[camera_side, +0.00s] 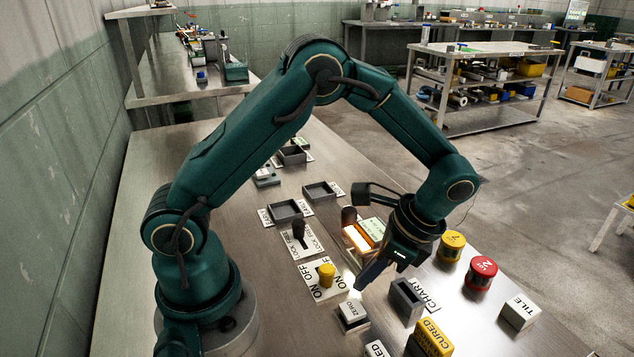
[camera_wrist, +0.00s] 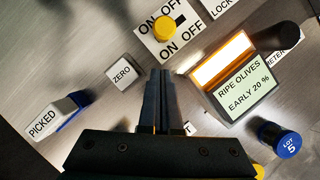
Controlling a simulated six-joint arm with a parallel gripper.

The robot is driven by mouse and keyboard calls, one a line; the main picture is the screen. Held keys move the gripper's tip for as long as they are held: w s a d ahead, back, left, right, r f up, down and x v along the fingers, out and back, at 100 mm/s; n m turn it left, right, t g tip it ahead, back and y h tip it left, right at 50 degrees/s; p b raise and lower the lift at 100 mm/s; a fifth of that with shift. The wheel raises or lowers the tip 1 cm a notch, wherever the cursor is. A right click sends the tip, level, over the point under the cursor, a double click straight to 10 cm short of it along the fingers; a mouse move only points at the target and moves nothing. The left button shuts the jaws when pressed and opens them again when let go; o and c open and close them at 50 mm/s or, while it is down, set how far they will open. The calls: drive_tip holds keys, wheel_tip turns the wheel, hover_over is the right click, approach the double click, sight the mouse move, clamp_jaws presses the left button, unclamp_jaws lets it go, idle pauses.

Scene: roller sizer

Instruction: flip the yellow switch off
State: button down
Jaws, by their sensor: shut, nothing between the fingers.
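The yellow switch (camera_side: 326,273) has a round yellow knob on a white plate marked ON and OFF. It also shows at the top of the wrist view (camera_wrist: 165,28), with ON lettering on the left and OFF on the right. I cannot tell for sure which side the knob leans to. My gripper (camera_side: 358,287) is shut and empty, pointing down near the white ZERO block (camera_side: 353,311). In the wrist view my fingertips (camera_wrist: 159,74) are below the switch plate and apart from the knob.
A lit display box (camera_wrist: 230,75) reading RIPE OLIVES EARLY 20 % stands to the right of the fingers. The ZERO block (camera_wrist: 123,72) and PICKED block (camera_wrist: 50,117) are to their left. A blue-capped jar (camera_wrist: 280,138), a red jar (camera_side: 481,273) and a yellow jar (camera_side: 451,246) stand nearby.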

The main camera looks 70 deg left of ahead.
drive_tip(key=shift+s+a+r, duration=0.15)
drive_tip(key=shift+s+a, duration=0.85)
drive_tip(key=shift+a, duration=1.8)
drive_tip(key=shift+v, duration=2.6)
drive_tip(key=shift+r, duration=0.1)
